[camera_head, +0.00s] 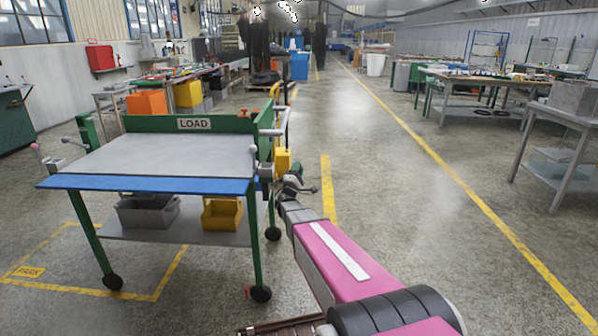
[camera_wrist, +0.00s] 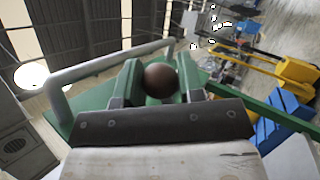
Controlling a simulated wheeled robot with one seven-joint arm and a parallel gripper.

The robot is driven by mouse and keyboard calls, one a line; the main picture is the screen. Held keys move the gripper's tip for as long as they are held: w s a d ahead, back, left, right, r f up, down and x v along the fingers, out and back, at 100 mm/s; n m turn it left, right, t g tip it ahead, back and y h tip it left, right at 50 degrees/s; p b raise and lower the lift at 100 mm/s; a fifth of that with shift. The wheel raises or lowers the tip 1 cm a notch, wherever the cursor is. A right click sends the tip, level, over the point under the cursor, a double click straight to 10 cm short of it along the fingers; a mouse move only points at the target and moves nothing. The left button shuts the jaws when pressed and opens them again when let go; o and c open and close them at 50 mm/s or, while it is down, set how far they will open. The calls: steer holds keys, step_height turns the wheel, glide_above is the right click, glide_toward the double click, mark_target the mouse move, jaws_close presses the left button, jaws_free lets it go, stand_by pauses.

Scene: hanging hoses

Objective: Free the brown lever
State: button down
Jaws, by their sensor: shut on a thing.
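In the wrist view a dark brown ball knob (camera_wrist: 160,80), the end of the brown lever, sits between the two fingers of my gripper (camera_wrist: 160,86). The fingers are shut on it. The lever's shaft below the knob is hidden by the gripper. In the head view my pink arm reaches to the right side of a green cart with a grey top (camera_head: 165,155) and a LOAD sign (camera_head: 194,124). My gripper is small and dark there, beside the cart's right front corner, and the brown knob cannot be made out clearly.
A grey tube handle (camera_wrist: 75,75) runs close to the left of my gripper in the wrist view. A blue strip (camera_head: 145,184) edges the cart's front. A grey bin (camera_head: 148,211) and a yellow bin (camera_head: 221,213) stand on its lower shelf.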

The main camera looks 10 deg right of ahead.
steer(key=shift+a, duration=0.1)
steer(key=c, duration=0.7)
jaws_free()
steer(key=shift+r, duration=0.1)
steer(key=shift+c, duration=0.2)
steer(key=v, duration=1)
steer(key=shift+s+a+f, duration=0.2)
steer(key=shift+s+f, duration=0.05)
steer(key=shift+d, duration=0.1)
